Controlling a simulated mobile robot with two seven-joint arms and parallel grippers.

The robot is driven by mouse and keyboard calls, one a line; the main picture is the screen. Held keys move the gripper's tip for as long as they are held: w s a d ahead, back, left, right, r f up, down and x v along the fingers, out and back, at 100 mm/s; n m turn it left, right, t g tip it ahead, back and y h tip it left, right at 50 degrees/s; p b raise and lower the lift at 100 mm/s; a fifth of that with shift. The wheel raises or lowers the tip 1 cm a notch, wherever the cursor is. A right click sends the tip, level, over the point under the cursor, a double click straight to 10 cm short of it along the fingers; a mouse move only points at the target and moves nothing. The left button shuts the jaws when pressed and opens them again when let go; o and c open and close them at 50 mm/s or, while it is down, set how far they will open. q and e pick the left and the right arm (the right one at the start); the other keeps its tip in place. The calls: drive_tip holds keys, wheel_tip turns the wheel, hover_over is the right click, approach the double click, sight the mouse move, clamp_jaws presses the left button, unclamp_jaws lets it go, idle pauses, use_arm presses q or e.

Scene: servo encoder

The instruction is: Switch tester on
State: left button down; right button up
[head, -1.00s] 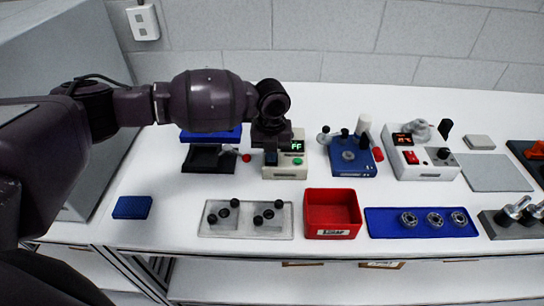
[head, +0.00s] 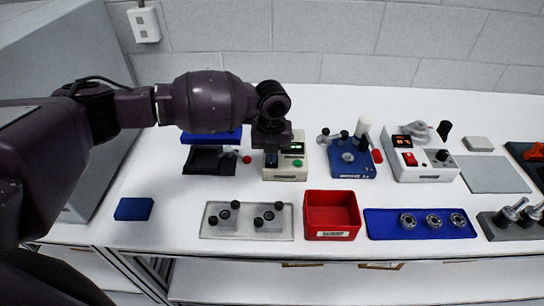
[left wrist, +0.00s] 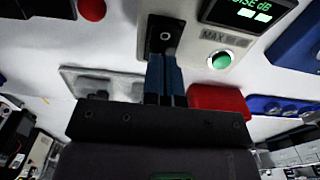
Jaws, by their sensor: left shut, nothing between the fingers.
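A black switch plate (left wrist: 165,33) is left of the green button (left wrist: 221,60). My left gripper (head: 271,160) is over the tester's left part. Its blue fingers (left wrist: 165,72) are shut and empty, at the plate's lower edge; contact cannot be told. The switch lever is not clearly visible.
A black and blue fixture (head: 209,159) with a red ball (head: 247,159) stands left of the tester. A blue fixture (head: 350,160) and a white box (head: 425,166) stand right. A grey tray (head: 247,222) and red bin (head: 332,213) are in front.

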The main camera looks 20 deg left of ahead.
use_arm(q)
wheel_tip(320, 180, up, 2)
drive_tip(key=shift+r+p, duration=0.1)
drive_tip(key=shift+p, duration=0.6)
drive_tip(key=shift+r+p, duration=0.75)
drive_tip(key=shift+r, duration=0.05)
drive_tip(key=shift+r+p, duration=1.1)
drive_tip(key=shift+p, duration=0.1)
use_arm(e)
drive_tip(key=r, duration=0.3)
drive_tip(key=s+r, duration=0.1)
drive_tip(key=shift+d+r, duration=0.1)
drive_tip(key=shift+r, duration=0.3)
drive_tip(key=shift+w, duration=0.25)
use_arm(q)
drive_tip(key=shift+s+f, duration=0.1)
drive_tip(key=shift+f, duration=0.05)
